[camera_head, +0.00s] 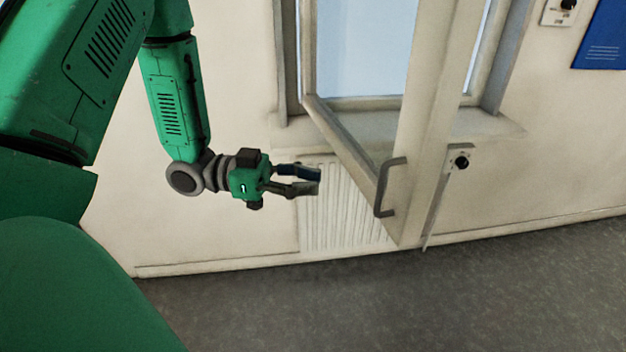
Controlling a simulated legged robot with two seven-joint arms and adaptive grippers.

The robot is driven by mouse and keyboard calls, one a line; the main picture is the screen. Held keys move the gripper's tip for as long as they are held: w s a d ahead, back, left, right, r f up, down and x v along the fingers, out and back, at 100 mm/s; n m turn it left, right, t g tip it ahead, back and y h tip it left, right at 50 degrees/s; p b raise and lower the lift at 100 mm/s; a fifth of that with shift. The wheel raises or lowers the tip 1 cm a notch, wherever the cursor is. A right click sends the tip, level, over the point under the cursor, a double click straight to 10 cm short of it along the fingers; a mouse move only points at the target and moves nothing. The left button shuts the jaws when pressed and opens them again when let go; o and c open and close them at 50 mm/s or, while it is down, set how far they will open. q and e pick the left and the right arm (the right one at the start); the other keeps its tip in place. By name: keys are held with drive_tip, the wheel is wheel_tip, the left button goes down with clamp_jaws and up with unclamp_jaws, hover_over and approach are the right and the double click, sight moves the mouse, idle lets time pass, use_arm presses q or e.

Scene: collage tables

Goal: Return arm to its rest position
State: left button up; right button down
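My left arm (173,95) is green with grey joints and comes in from the upper left. It is bent, with its forearm hanging down and its hand pointing right. My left gripper (318,181) is in front of the wall and the radiator. Its two dark fingers are apart with a gap between them, and nothing is held. The fingertips are to the left of the window's handle (386,188) in the picture, with clear space between them. My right gripper is not in view.
A window sash (430,110) stands swung open into the room, right of my gripper. Behind it are the window frame, a sill (490,126) and a ribbed radiator (345,215). A blue panel (603,40) hangs at the upper right. The grey floor (420,300) is clear.

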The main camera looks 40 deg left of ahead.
use_arm(q)
drive_tip(key=shift+d, duration=0.1)
drive_tip(key=w+d+f+n+g+y+b, duration=0.1)
drive_tip(key=d+f+n+y, duration=0.3)
drive_tip(key=f, duration=0.6)
drive_tip(key=a+f+n+y+b, duration=0.15)
drive_tip(key=f+y, duration=0.35)
drive_tip(key=f, duration=0.6)
drive_tip(key=s+d+f+n+g+y+b, duration=0.1)
drive_tip(key=s+f+n+g+y, duration=0.1)
drive_tip(key=s+f, duration=0.5)
drive_tip(key=s+f+n+g+y+b, duration=0.1)
drive_tip(key=s+f+n+g+y, duration=0.2)
drive_tip(key=s, duration=0.9)
wheel_tip(320, 180, down, 5)
drive_tip(key=g+y, duration=0.1)
drive_tip(key=g, duration=0.2)
drive_tip(key=shift+d+r, duration=0.15)
drive_tip(key=shift+d, duration=0.2)
